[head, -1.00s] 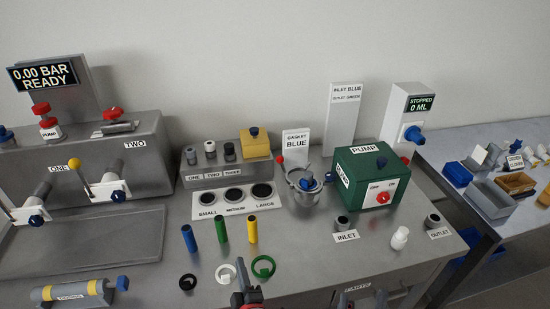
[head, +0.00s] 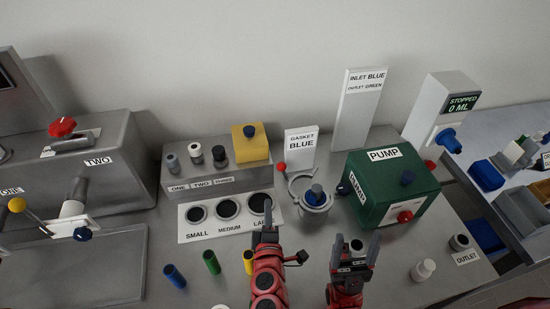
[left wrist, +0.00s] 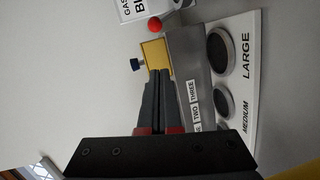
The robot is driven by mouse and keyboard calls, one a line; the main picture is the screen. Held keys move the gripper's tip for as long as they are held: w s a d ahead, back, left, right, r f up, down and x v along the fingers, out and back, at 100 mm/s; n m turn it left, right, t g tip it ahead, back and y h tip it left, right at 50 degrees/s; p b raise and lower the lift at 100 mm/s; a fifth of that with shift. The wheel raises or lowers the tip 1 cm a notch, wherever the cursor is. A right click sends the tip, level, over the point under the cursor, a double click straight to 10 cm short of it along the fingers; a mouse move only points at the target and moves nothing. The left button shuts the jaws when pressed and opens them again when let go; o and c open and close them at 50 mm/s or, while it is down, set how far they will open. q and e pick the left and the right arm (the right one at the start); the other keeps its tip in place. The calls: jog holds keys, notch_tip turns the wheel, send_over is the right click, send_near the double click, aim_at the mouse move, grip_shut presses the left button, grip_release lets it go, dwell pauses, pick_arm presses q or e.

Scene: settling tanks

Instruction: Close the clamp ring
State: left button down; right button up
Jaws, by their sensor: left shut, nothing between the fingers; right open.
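The clamp ring (head: 303,178) is a grey metal band at the top of a small metal vessel (head: 315,214), with a red ball (head: 281,168) at its left. A dark blue knob (head: 316,189) stands in the vessel's middle. Whether the ring is fully open is too small to tell. The red ball also shows in the left wrist view (left wrist: 154,25), beyond the fingertips. My left gripper (head: 267,211) is shut and empty, left of and nearer than the vessel. It also shows in the left wrist view (left wrist: 158,80). My right gripper (head: 356,242) is open and empty, right of and nearer than the vessel.
A green pump box (head: 388,187) stands close right of the vessel. A gasket sign (head: 301,148) is behind it. A size plate with three holes (head: 213,232) and a grey block with a yellow box (head: 250,143) lie left. Coloured tubes (head: 211,262) stand in front.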

pick_arm(q)
jog(key=w+d+f+p, duration=0.1)
jog(key=w+d+p, duration=0.1)
jog(key=w, duration=1)
jog(key=shift+w+d+f, duration=0.3)
jog(key=shift+f, duration=0.05)
